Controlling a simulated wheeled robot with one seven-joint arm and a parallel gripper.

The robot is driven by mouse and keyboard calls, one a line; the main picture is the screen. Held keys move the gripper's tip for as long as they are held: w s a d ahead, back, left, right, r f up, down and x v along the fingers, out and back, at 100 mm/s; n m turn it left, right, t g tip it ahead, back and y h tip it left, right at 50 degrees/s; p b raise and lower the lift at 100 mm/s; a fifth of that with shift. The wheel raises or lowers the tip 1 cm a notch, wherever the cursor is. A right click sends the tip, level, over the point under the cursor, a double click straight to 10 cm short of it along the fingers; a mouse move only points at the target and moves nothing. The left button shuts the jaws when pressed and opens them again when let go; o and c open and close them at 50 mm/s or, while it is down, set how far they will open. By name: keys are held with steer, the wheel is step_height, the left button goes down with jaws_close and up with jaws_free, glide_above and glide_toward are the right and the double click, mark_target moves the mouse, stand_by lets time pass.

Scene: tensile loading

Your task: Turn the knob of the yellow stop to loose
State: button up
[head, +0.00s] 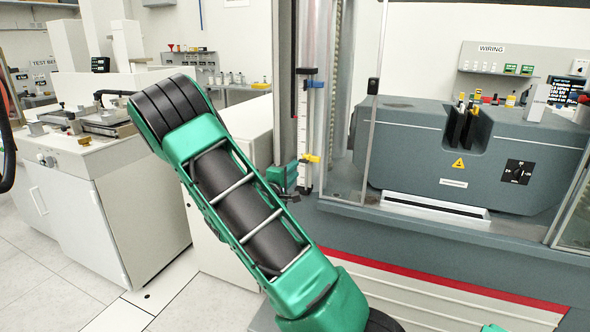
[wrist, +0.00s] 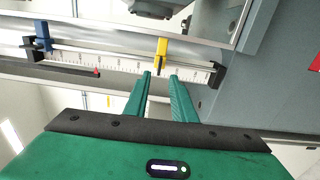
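The yellow stop (head: 311,158) sits low on an upright white scale (head: 302,125) beside the machine column. In the wrist view the yellow stop (wrist: 162,47) is on the scale rail, with a small dark part, perhaps its knob (wrist: 159,63), on its near side. My gripper (wrist: 161,76) has its two green fingers apart, with a gap between the tips. The tips point toward the yellow stop and look short of it; contact cannot be told. In the head view, part of my gripper (head: 283,178) shows just left of the yellow stop. The knob's setting is not readable.
A blue stop (head: 315,84) is higher on the same scale. Black end brackets (head: 308,71) hold the scale. A grey machine housing (head: 450,165) and clear guard panels stand to the right. White cabinets (head: 100,210) stand at left, with open floor in front.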

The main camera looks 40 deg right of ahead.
steer(key=shift+v, duration=2.3)
steer(key=shift+s+d, duration=0.1)
